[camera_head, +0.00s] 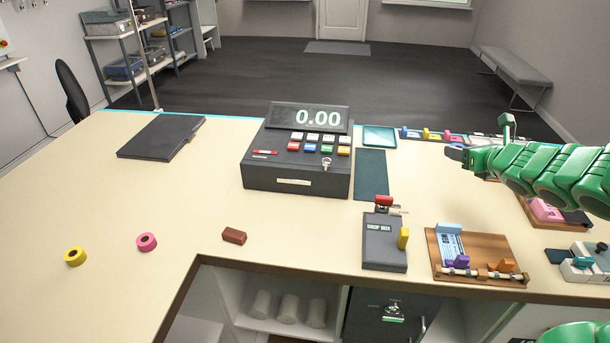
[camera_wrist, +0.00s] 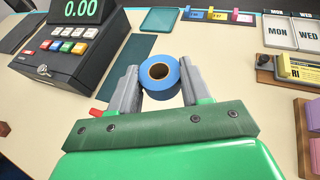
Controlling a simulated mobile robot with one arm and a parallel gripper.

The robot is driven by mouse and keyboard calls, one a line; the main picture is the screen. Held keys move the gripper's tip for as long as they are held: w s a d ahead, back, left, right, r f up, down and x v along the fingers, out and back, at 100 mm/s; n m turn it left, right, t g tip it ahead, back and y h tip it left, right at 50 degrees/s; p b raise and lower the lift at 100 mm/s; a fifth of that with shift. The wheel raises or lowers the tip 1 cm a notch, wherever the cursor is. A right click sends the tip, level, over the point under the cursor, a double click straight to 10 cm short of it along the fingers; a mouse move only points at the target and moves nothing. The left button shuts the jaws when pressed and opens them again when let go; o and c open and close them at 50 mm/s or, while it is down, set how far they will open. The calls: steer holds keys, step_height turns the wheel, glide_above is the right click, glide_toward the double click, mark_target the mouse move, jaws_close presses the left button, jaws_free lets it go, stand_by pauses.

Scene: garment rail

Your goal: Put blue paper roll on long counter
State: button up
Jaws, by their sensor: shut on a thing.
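The blue paper roll (camera_wrist: 160,76) sits between the two fingertips of my gripper (camera_wrist: 162,88) in the wrist view, its dark core hole facing the camera. The fingers press on it from both sides. The roll appears to be held above the long counter (camera_head: 120,215), which has a cream top; the exact gap is hard to tell.
A cash register (camera_head: 297,165) stands mid-counter, with a dark green mat (camera_head: 371,175) beside it. A grey drop box (camera_head: 384,245) and a wooden tray (camera_head: 485,243) are at the front right. Yellow (camera_head: 75,257) and pink (camera_head: 147,242) rolls lie left; much counter there is clear.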

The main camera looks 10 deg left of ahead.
steer(key=a+n+g+y, duration=0.5)
steer(key=a+n+y, duration=0.15)
steer(key=a, duration=3.05)
steer(key=s+a+n+g+y, duration=0.1)
steer(key=s+a+n+g, duration=0.15)
steer(key=s+a, duration=0.6)
steer(key=s+a+n+g, duration=0.25)
steer(key=s+a, duration=0.35)
steer(key=a, duration=0.6)
steer(key=s+a+n+g+y, duration=0.1)
steer(key=s+a+n+g, duration=0.15)
steer(key=s+a, duration=0.65)
steer(key=f, duration=0.1)
steer(key=w+a+f, duration=0.1)
steer(key=f, duration=0.1)
steer(key=a+f, duration=0.1)
steer(key=f, duration=0.1)
steer(key=shift+w, duration=0.35)
